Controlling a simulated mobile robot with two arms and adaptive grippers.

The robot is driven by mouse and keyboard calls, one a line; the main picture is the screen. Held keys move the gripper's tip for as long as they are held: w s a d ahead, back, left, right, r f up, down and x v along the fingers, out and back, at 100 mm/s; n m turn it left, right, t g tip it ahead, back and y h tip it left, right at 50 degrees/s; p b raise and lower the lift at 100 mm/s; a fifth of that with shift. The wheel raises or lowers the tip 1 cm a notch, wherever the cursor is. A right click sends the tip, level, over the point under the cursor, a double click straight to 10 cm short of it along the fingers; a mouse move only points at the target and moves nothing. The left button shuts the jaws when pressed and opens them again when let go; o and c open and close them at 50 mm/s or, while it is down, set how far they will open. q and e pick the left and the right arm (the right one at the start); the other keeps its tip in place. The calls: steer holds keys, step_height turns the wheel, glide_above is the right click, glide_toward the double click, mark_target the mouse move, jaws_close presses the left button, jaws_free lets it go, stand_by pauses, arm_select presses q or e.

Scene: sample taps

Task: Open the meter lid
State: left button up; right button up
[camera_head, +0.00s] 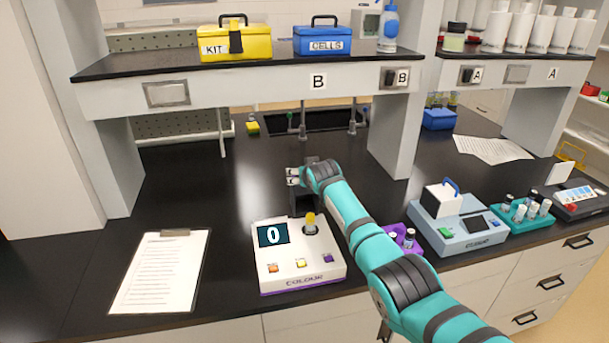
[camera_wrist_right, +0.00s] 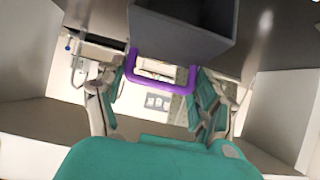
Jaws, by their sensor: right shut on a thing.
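The meter (camera_head: 285,262) is white with a purple base and stands near the counter's front edge. Its display reads 0. A yellow-topped vial (camera_head: 311,222) stands in its round well, which is uncovered. The dark lid (camera_head: 300,201) stands raised behind the well, partly hidden by my right arm. In the right wrist view the lid (camera_wrist_right: 180,35) has a purple handle (camera_wrist_right: 165,88). My right gripper (camera_head: 292,176) is behind the meter by the raised lid, its fingers (camera_wrist_right: 156,88) shut on the handle. My left gripper is out of view.
A clipboard (camera_head: 160,272) lies left of the meter. A purple rack (camera_head: 411,246) with vials, a blue-grey device (camera_head: 455,233) and a teal rack (camera_head: 522,221) stand to the right. A shelf (camera_head: 250,95) spans the counter behind. Bare counter (camera_head: 200,190) lies at the back left.

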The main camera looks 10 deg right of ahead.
steer(key=o, duration=1.3)
steer(key=shift+d+r, duration=0.15)
steer(key=shift+r, duration=0.05)
steer(key=shift+c, duration=0.2)
steer(key=shift+o, duration=1.2)
steer(key=shift+f, duration=0.1)
steer(key=shift+s, duration=0.15)
steer(key=v, duration=1.1)
steer(key=shift+s+r, duration=0.25)
steer(key=shift+s, duration=0.1)
steer(key=shift+d, duration=0.1)
